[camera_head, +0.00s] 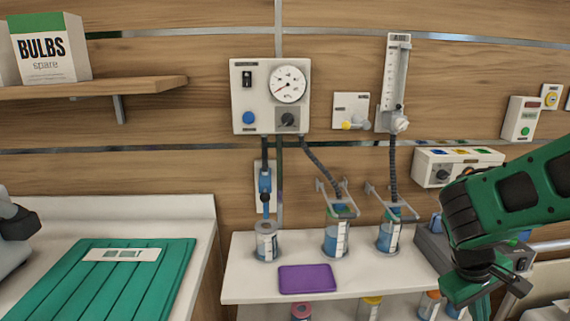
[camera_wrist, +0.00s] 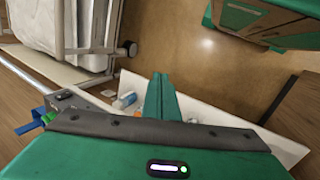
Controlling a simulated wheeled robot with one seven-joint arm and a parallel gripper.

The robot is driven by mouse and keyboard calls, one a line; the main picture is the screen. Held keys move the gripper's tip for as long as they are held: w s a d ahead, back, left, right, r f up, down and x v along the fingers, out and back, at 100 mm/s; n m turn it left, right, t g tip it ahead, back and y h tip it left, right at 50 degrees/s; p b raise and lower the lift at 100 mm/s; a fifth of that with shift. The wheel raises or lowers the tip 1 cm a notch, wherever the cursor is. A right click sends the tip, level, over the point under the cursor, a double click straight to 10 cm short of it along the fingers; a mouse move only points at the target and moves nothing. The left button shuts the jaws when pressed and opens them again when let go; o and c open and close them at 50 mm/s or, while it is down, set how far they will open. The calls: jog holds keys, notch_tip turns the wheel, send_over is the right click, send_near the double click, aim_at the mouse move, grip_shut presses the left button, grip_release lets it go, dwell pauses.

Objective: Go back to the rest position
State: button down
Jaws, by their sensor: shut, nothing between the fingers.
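My gripper (camera_wrist: 161,80) is shut and empty. In the wrist view its green fingers are together and point away from the camera, above the floor and the edge of a white shelf. In the head view my green arm reaches in from the right edge, and my gripper hangs down at the lower right, in front of the right end of the white shelf (camera_head: 245,286). Its fingertips are not clearly visible there.
A gauge panel (camera_head: 270,97) and flowmeter (camera_head: 395,85) hang on the wall. A green slatted board (camera_head: 105,285) lies on the left counter. A bed (camera_wrist: 65,35) shows upper left in the wrist view.

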jog(key=s+r+m+y, duration=0.5)
jog(key=s+m, duration=0.3)
jog(key=s, duration=0.4)
jog(key=shift+a+r, duration=0.25)
jog(key=shift+r, duration=0.3)
jog(key=shift+w, duration=0.15)
jog(key=shift+w+f, duration=0.25)
jog(key=shift+w, duration=0.25)
